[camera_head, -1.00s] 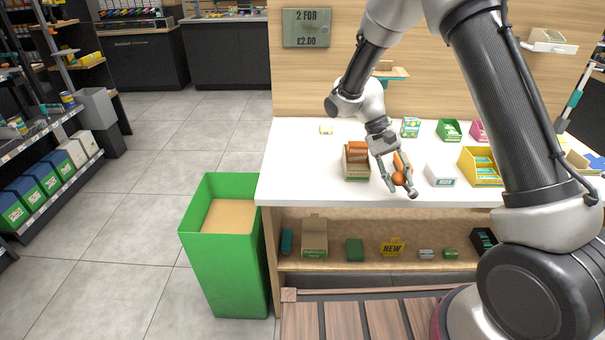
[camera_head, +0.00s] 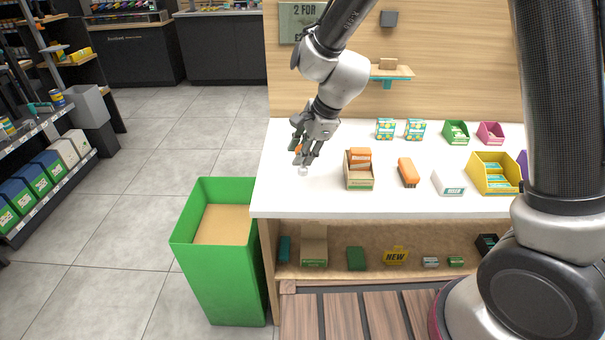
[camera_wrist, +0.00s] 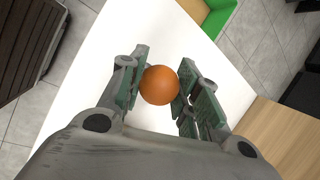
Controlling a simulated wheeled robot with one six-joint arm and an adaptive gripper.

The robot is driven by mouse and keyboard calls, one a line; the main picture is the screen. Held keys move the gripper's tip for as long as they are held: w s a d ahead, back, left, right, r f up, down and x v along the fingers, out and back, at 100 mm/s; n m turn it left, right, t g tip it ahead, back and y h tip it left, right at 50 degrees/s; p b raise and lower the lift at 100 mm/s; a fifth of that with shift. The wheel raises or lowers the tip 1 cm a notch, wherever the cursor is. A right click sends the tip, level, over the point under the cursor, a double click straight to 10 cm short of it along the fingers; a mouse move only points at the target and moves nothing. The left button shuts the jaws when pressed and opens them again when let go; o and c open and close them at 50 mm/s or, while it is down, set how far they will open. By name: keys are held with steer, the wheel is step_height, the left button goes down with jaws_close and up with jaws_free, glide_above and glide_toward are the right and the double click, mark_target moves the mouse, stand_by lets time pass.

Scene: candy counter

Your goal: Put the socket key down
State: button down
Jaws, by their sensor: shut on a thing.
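My gripper (camera_head: 303,157) is over the left end of the white counter, pointing down. It is shut on the socket key, of which a round orange end (camera_wrist: 159,85) shows between the two fingers in the wrist view. In the head view only a bit of orange shows between the fingers, with a small pale tip (camera_head: 303,171) below them. The rest of the key is hidden, and I cannot tell whether its lower end touches the counter.
The white counter (camera_head: 310,197) is bare around and in front of my gripper. To the right stand an open carton (camera_head: 360,183), an orange block (camera_head: 408,172), a white box (camera_head: 448,184) and a yellow tray (camera_head: 495,185). A green bin (camera_head: 215,285) stands beyond the left edge.

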mark_target(302, 168)
steer(key=shift+s+f, duration=0.1)
steer(key=shift+f, duration=2.7)
steer(key=c, duration=1.1)
jaws_free()
steer(key=shift+f, duration=0.1)
steer(key=shift+o, duration=0.3)
steer(key=s+d+r+n, duration=0.1)
steer(key=s+d+r, duration=0.1)
steer(key=d+r, duration=0.45)
steer(key=s+d+r+n, duration=0.15)
steer(key=d+r, duration=0.25)
steer(key=r, duration=0.5)
steer(key=s+d+r+n+h, duration=0.1)
steer(key=s+d+r+n, duration=0.2)
steer(key=s+d, duration=0.3)
steer(key=s+d+r+n+t+h, duration=0.1)
steer(key=s+d+r+n, duration=0.2)
steer(key=s+d, duration=0.4)
steer(key=s+d+r+n+t+h, duration=0.1)
steer(key=s+d+n, duration=0.4)
steer(key=d, duration=0.6)
step_height(302, 168, up, 2)
steer(key=shift+s+d+r+n+h, duration=0.3)
steer(key=shift+s+h, duration=0.3)
steer(key=shift+s, duration=0.45)
